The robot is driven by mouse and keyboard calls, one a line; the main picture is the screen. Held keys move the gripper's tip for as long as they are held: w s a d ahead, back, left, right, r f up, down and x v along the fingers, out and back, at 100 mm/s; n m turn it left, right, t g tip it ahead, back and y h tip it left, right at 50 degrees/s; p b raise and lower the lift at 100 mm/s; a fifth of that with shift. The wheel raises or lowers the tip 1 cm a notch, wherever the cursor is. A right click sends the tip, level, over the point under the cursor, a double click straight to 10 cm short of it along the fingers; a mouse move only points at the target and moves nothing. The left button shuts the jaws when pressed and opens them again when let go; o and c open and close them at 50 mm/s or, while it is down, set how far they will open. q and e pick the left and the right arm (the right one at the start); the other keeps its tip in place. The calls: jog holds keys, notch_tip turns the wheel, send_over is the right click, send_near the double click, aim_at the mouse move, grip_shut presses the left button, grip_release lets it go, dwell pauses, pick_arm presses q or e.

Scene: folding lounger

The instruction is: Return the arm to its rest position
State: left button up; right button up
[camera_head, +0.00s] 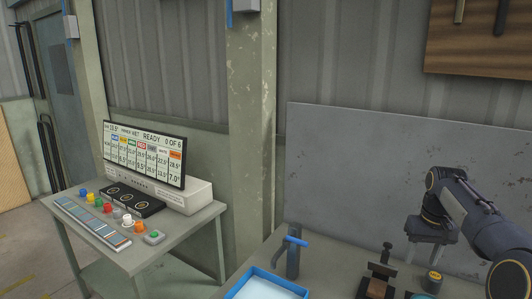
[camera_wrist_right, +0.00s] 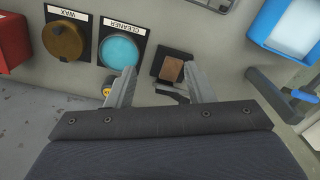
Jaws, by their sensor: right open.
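My right arm comes in from the right edge in the head view. Its gripper (camera_head: 425,236) is held above the workbench (camera_head: 335,262), in front of the grey panel. In the right wrist view the two fingers of the right gripper (camera_wrist_right: 160,86) are spread apart with nothing held between them. Beyond the fingertips lie a round teal pad labelled CLEANER (camera_wrist_right: 119,50) and a dark holder with a brown block (camera_wrist_right: 172,69). My left gripper is in neither view.
On the bench are a blue-rimmed tray (camera_head: 248,280), a blue-handled post (camera_head: 293,258) and a small yellow-topped pot (camera_head: 433,276). The wrist view shows a brown WAX disc (camera_wrist_right: 63,40) and red box (camera_wrist_right: 12,40). A side table (camera_head: 165,243) with a display (camera_head: 145,152) stands left.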

jog(key=s+a+r+t+y+b, duration=0.1)
jog(key=s+a+t, duration=0.1)
jog(key=s+a, duration=0.5)
jog(key=s+a+r+t+y+b, duration=0.1)
jog(key=s+a, duration=0.2)
jog(key=s, duration=0.8)
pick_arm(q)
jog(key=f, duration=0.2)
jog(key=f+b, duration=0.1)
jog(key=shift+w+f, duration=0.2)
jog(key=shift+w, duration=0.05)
pick_arm(e)
jog(key=s+a+f+t, duration=0.1)
jog(key=s+a+f, duration=0.3)
jog(key=s, duration=0.2)
jog(key=s+a+f+t+y, duration=0.1)
jog(key=s+a+f, duration=0.3)
jog(key=s, duration=0.3)
jog(key=shift+s+a+f+y, duration=0.15)
jog(key=shift+a+f+y, duration=0.2)
jog(key=shift+f, duration=0.15)
